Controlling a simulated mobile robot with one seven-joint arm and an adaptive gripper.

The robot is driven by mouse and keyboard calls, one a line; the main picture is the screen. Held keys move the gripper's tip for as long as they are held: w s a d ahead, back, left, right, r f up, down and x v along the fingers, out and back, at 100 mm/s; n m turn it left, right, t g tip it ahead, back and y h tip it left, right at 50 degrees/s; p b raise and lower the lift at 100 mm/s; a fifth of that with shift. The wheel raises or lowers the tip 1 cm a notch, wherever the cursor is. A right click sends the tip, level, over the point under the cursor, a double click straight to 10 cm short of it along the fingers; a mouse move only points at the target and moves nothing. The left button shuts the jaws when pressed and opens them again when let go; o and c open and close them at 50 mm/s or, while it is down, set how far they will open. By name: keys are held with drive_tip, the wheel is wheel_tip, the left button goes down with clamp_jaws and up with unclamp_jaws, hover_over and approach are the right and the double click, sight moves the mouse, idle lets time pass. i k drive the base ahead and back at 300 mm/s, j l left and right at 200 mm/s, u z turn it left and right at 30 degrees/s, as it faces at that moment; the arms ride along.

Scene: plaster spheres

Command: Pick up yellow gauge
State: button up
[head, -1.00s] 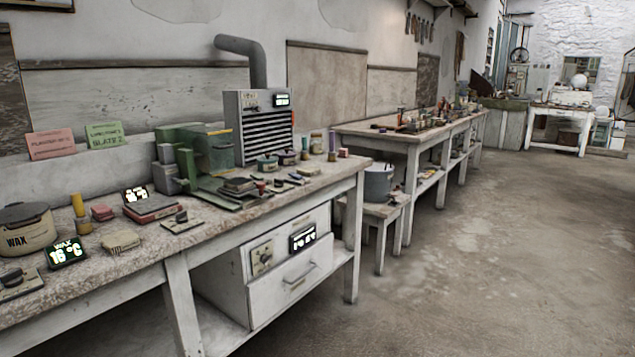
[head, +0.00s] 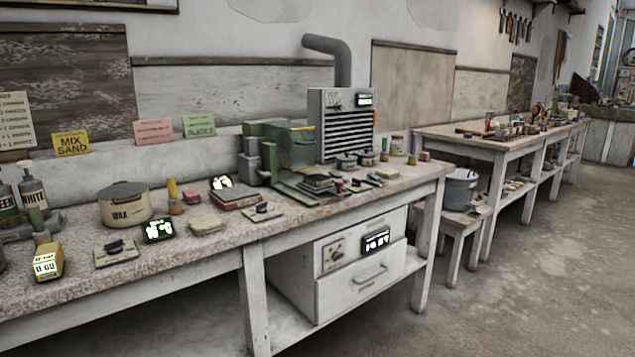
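A small yellow block (head: 48,266) with a pale, marked face stands near the front edge of the bench at the far left of the head view. It looks like the yellow gauge, though its markings are too small to read surely. A slim yellow cylinder (head: 172,189) stands upright on a brownish base farther back, right of the wax pot (head: 124,204). My gripper is not in view.
The long bench (head: 200,250) also holds bottles (head: 32,192), a lit display (head: 159,229), a switch plate (head: 116,253) and a green machine (head: 285,155). Open floor (head: 540,270) lies to the right. A stool with a bucket (head: 460,188) stands between the benches.

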sight(49, 261)
drive_tip(key=i, duration=0.35)
drive_tip(key=i+l+u, duration=0.15)
drive_tip(key=i+u, duration=0.15)
drive_tip(key=i+l+u, duration=0.3)
drive_tip(key=i, duration=0.2)
drive_tip(key=u, duration=1.8)
